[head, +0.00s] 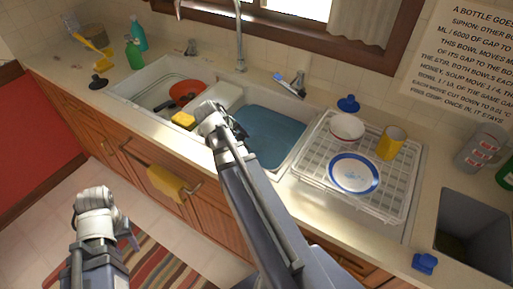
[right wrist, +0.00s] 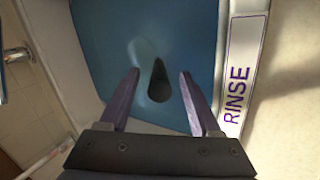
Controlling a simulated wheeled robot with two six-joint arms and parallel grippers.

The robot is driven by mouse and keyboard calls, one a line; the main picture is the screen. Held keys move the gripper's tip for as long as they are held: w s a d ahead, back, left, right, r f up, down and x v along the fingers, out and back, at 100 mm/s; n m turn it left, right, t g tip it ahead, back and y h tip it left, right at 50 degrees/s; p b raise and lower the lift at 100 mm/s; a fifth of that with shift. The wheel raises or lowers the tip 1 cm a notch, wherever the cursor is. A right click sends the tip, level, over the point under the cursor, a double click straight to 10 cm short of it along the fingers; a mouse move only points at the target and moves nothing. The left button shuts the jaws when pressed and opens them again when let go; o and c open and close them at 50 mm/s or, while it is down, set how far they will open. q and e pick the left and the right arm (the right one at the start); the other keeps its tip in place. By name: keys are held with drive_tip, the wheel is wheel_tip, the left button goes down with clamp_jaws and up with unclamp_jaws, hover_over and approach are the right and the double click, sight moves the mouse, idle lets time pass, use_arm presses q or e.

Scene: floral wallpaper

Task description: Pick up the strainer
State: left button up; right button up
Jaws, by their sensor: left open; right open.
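No strainer can be made out for certain. In the right wrist view a dark, tapered shape (right wrist: 159,88) shows in the blue water (right wrist: 185,30); I cannot tell whether it is the strainer, a drain or a shadow. My right gripper (right wrist: 160,74) is open, its two fingers on either side of that shape in the picture, nothing between them. In the head view my right arm reaches over the sink's right basin of blue water (head: 268,135). My left gripper (head: 132,236) is low in front of the cabinets, open and away from the counter.
The left basin holds a red dish (head: 187,92); a yellow sponge (head: 183,120) lies by the divider. A white rack (head: 313,165) with a plate (head: 354,173), bowl (head: 347,130) and yellow cup (head: 391,143) stands right. A tall faucet (head: 240,40) rises behind.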

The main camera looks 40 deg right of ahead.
drive_tip(key=b+x, duration=0.3)
drive_tip(key=x, duration=0.1)
drive_tip(key=shift+w+d+f, duration=0.1)
drive_tip(key=shift+w+f, duration=0.1)
drive_tip(key=shift+r, duration=0.1)
drive_tip(key=shift+c, duration=0.2)
clamp_jaws()
idle(1.0)
